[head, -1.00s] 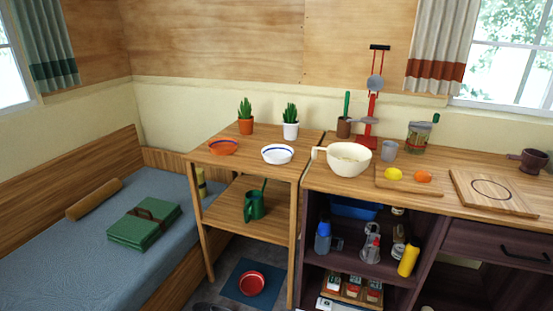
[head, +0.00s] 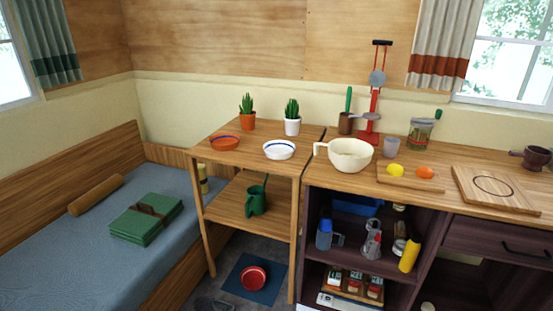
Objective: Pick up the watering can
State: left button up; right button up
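The green watering can (head: 256,201) stands upright on the lower shelf (head: 228,205) of a small wooden table. Its spout points up to the right and its handle is on the left. The tabletop is above it, and the front of the shelf is open. Neither of my grippers is in the head view.
The tabletop (head: 240,160) holds an orange bowl (head: 225,142), a white bowl (head: 279,149) and two potted cacti. A counter with a cream bowl (head: 349,156) adjoins on the right, a bed (head: 180,240) on the left. A red bowl (head: 254,278) sits on a floor mat.

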aim_at(256, 203)
jog(key=i+l+z, duration=0.1)
jog(key=i+z, duration=0.15)
jog(key=i, duration=0.5)
jog(key=i+z, duration=0.2)
jog(key=i, duration=0.55)
jog(key=i+j+z, duration=0.25)
jog(key=i, duration=0.5)
